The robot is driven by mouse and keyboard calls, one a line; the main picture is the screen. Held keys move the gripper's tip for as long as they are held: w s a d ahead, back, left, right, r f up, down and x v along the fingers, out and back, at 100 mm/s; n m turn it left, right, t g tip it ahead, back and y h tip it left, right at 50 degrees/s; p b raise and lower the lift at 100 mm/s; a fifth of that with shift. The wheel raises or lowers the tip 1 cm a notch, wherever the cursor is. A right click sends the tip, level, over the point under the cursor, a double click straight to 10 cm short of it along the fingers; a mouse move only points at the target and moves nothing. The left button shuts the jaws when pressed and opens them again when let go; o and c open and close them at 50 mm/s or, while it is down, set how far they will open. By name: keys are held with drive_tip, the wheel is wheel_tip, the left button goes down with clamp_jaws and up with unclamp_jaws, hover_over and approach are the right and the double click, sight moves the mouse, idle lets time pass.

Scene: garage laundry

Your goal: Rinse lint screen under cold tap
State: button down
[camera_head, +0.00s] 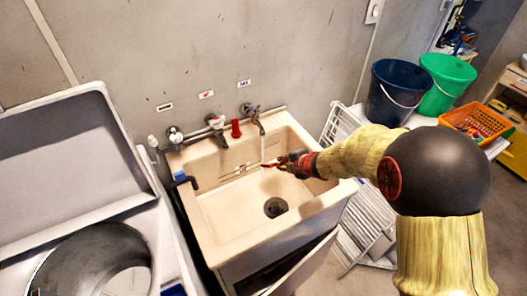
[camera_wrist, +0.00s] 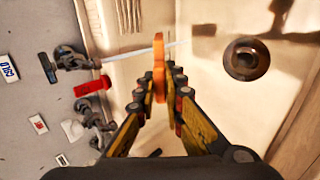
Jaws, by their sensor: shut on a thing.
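My gripper (camera_head: 287,162) is over the sink (camera_head: 228,240), in front of the taps. In the wrist view its fingers (camera_wrist: 159,98) are shut on a thin orange piece (camera_wrist: 158,62), seen edge-on, apparently the lint screen. The cold tap (camera_wrist: 72,58) has a COLD label (camera_wrist: 10,70) beside it. In the head view this tap (camera_head: 254,113) is the rightmost one. A thin stream of water (camera_head: 262,140) runs from it into the sink. In the wrist view the stream (camera_wrist: 125,54) meets or passes the orange piece; contact is unclear. The drain (camera_wrist: 246,59) lies beyond.
A red object (camera_head: 236,129) stands between the taps. A middle tap (camera_head: 216,124) and another fitting (camera_head: 175,136) are to its left. An open-lidded washer (camera_head: 100,225) is left of the sink. A white rack (camera_head: 370,225), buckets (camera_head: 394,92) and an orange basket (camera_head: 475,122) are right.

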drive_tip(key=s+d+r+p, duration=0.2)
drive_tip(key=s+r+p, duration=0.1)
drive_tip(key=r+p, duration=0.5)
drive_tip(key=shift+r, duration=0.85)
drive_tip(key=shift+s+d+f, duration=0.1)
drive_tip(key=shift+s, duration=0.05)
